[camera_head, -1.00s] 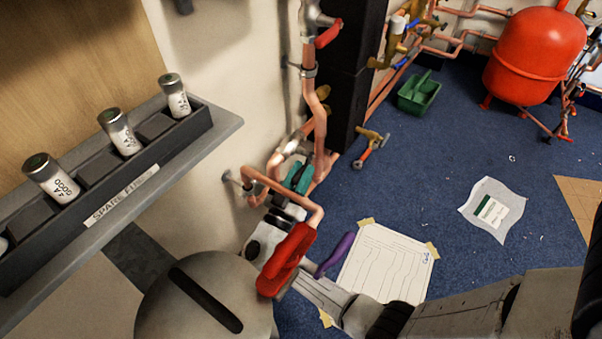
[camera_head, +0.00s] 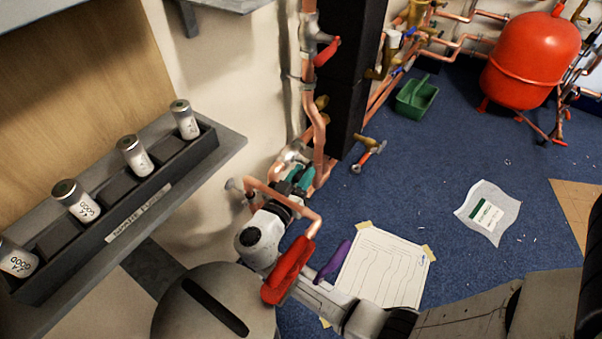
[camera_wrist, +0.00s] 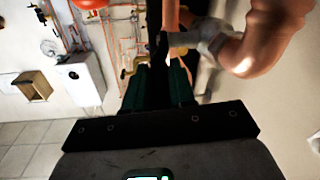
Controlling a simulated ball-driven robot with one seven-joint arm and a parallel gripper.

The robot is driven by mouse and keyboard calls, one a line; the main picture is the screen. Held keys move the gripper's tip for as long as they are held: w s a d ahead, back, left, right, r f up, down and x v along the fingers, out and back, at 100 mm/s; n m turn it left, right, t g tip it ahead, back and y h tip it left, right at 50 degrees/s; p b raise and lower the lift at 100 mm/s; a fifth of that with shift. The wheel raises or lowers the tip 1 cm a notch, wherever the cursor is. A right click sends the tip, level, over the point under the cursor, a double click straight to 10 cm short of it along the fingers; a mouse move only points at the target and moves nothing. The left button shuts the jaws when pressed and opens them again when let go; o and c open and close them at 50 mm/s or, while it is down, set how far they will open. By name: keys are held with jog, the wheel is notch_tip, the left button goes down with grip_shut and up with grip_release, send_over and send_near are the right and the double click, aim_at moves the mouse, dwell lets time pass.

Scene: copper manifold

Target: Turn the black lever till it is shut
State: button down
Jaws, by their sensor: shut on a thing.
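My gripper (camera_head: 299,180) has teal fingers and reaches in among the copper pipes by the wall. In the wrist view its dark green fingers (camera_wrist: 160,88) are close together around a narrow black piece, which I take for the black lever (camera_wrist: 158,62). The fingers and pipes hide most of the lever, so its exact angle cannot be told. In the head view I cannot pick the lever out between the fingers. A copper pipe with a grey fitting (camera_wrist: 212,38) passes close beside the fingertips.
A red lever handle (camera_head: 288,270) and a purple one (camera_head: 333,262) lie near my arm. Another red handle (camera_head: 327,52) is higher on the pipes. A shelf tray of fuses (camera_head: 120,215) juts out at left.

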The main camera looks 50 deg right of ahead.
dwell(0.3)
jog(key=c, duration=1)
grip_release()
jog(key=shift+c, duration=0.2)
